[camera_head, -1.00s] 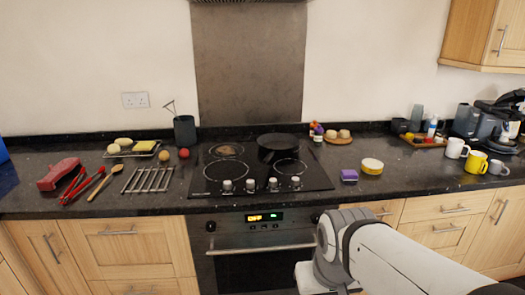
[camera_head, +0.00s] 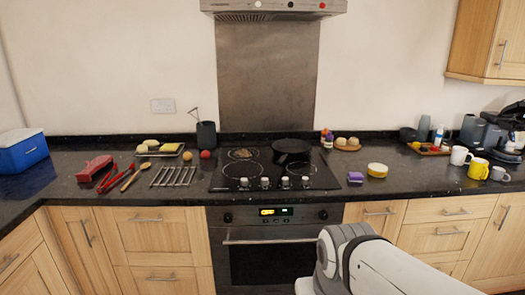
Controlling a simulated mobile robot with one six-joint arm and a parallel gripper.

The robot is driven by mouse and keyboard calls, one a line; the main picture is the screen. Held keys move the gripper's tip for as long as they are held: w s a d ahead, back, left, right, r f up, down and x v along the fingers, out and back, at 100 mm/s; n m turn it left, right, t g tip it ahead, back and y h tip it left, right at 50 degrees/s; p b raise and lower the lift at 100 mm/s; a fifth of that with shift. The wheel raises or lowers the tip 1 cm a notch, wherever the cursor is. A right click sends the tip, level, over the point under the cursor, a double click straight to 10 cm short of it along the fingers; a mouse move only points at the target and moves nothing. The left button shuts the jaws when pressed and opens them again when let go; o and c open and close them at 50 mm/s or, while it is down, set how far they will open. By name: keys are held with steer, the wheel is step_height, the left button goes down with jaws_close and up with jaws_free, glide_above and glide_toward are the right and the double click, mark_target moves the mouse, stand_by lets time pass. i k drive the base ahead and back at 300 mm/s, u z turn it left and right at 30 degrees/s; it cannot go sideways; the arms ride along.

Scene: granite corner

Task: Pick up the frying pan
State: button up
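A black frying pan (camera_head: 291,147) sits on the back right burner of the black cooktop (camera_head: 236,185). It is dark against the dark cooktop, and I cannot make out its handle clearly. My white and grey arm shows at the lower right, in front of the oven and drawers. My gripper's fingers are not in view. The arm is well short of the pan and apart from it.
A purple block (camera_head: 355,178) and a yellow-white round tub (camera_head: 377,170) stand right of the cooktop. A wire rack (camera_head: 174,176), red tongs (camera_head: 108,178) and a wooden spoon (camera_head: 135,177) lie left. A blue cooler (camera_head: 22,151) fills the far left corner.

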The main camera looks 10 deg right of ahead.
mark_target(287, 149)
steer(key=u, duration=0.3)
steer(key=i, duration=1.95)
steer(key=z, duration=0.7)
steer(key=k, duration=0.9)
steer(key=z, duration=0.15)
steer(key=i, duration=0.9)
steer(key=u, duration=0.05)
